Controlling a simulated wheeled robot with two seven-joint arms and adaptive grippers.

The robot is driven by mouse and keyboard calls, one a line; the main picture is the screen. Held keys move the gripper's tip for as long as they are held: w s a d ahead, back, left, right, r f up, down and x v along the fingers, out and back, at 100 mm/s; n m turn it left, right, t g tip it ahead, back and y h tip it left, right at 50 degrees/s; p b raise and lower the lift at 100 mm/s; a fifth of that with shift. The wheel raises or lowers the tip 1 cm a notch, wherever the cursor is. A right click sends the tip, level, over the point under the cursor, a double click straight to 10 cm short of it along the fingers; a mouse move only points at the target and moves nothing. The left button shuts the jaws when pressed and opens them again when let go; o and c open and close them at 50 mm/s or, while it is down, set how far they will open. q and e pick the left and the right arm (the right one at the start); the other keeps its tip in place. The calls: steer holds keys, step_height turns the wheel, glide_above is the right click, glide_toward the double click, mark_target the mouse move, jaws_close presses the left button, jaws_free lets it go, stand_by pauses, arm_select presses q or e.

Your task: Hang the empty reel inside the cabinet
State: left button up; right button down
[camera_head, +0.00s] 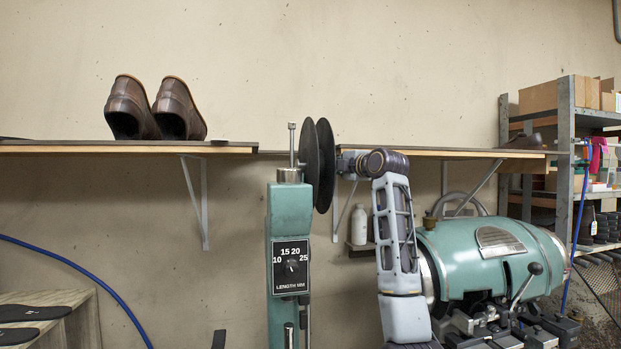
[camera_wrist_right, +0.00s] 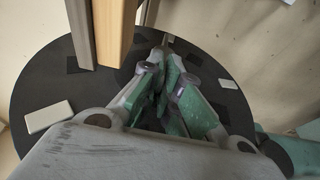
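The empty reel (camera_head: 325,165), two upright dark discs side by side, stands at the right of the teal column's top (camera_head: 290,215). Whether the column or my gripper bears it is unclear. My right gripper (camera_head: 345,165) reaches in from the right against the reel's right disc. In the wrist view a dark disc (camera_wrist_right: 40,85) fills much of the picture behind my right gripper (camera_wrist_right: 165,65). Its fingers lie close together near the disc's middle. Their tips are partly hidden, so a grip on the hub cannot be made out. No cabinet is recognisable. My left gripper is out of view.
A wall shelf (camera_head: 440,152) runs just behind the reel and my right wrist. Brown shoes (camera_head: 155,110) stand on the left shelf. A teal drum-shaped machine body (camera_head: 490,260) lies right of my arm. A metal rack with boxes (camera_head: 565,130) stands far right.

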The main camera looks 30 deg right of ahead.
steer(key=shift+s+a+b, duration=0.25)
steer(key=shift+s+b, duration=0.15)
steer(key=shift+s, duration=0.45)
steer(key=shift+s+a+b, duration=0.2)
steer(key=shift+s+b, duration=0.2)
steer(key=shift+s, duration=0.45)
steer(key=shift+s+a+b, duration=0.25)
steer(key=shift+s+b, duration=0.15)
steer(key=shift+s, duration=0.45)
